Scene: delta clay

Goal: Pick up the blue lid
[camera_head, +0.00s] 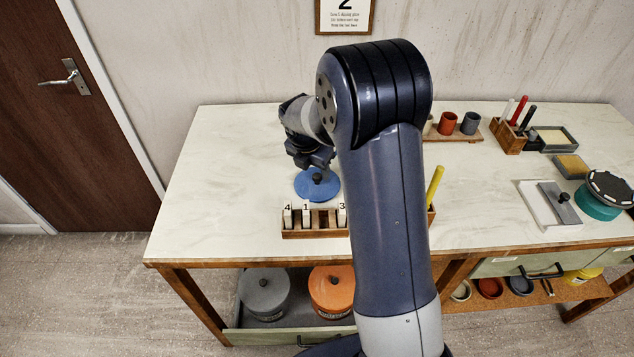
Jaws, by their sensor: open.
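The blue lid (312,188) is a flat round disc with a dark knob on top. It lies on the pale table, left of my arm and just behind the wooden rack. My gripper (314,164) is above the lid, over its back part, with its fingers pointing down near the dark knob. The jaws look small and dark, and the gap between them is hard to see. The lid appears to rest on the table, and nothing is seen held.
A wooden rack (301,234) with numbered tags stands in front of the lid. A yellow stick (435,185) rises right of my arm. Cups (447,123), a marker holder (508,137) and a teal pot (595,206) stand further right. The table's left side is clear.

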